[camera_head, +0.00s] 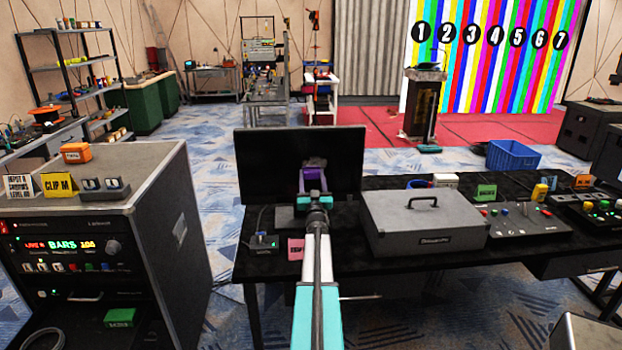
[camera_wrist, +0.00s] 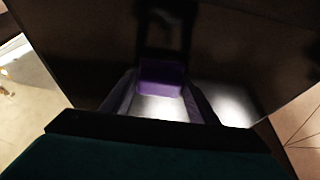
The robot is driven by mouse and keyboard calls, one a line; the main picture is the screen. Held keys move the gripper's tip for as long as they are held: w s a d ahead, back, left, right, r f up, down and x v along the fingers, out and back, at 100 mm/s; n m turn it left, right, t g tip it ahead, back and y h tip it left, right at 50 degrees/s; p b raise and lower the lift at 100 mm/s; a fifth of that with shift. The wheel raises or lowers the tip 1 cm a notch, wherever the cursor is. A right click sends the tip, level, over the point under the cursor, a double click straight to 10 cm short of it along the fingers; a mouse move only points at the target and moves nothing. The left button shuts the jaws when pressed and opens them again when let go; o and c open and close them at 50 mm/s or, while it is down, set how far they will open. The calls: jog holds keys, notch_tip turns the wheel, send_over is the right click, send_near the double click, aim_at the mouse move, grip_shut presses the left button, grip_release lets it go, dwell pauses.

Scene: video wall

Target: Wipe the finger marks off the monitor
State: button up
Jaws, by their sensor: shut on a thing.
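The monitor (camera_head: 262,160) is a wide black screen standing at the left end of the black table. In the wrist view its dark, glossy screen (camera_wrist: 80,60) fills most of the picture, with a reflection of my gripper in it. My gripper (camera_head: 313,180) is in front of the screen, right of its middle. It is shut on a purple block-like cloth or pad (camera_wrist: 161,78), which also shows in the head view (camera_head: 314,163). The pad is at or very close to the screen; I cannot tell if it touches. No finger marks can be made out.
A grey case (camera_head: 425,218) with a handle lies on the table right of my arm. A small device (camera_head: 262,243) and a pink card (camera_head: 295,249) are left of it. A control panel (camera_head: 520,221) is further right. A tall equipment rack (camera_head: 165,215) stands at the left.

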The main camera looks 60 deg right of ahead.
aim_at(328, 164)
jog(key=shift+s+d+b, duration=0.65)
jog(key=shift+s+d, duration=0.35)
jog(key=shift+s, duration=0.25)
jog(key=shift+s+d, duration=0.1)
jog(key=shift+s+d+b, duration=0.25)
jog(key=shift+s+d, duration=0.2)
jog(key=shift+s, duration=0.25)
jog(key=shift+s+d+b, duration=0.25)
jog(key=shift+s+d, duration=0.15)
jog(key=shift+s, duration=0.3)
jog(key=shift+r, duration=0.1)
jog(key=shift+w+d+r, duration=0.1)
jog(key=shift+r, duration=0.65)
jog(key=shift+w, duration=0.1)
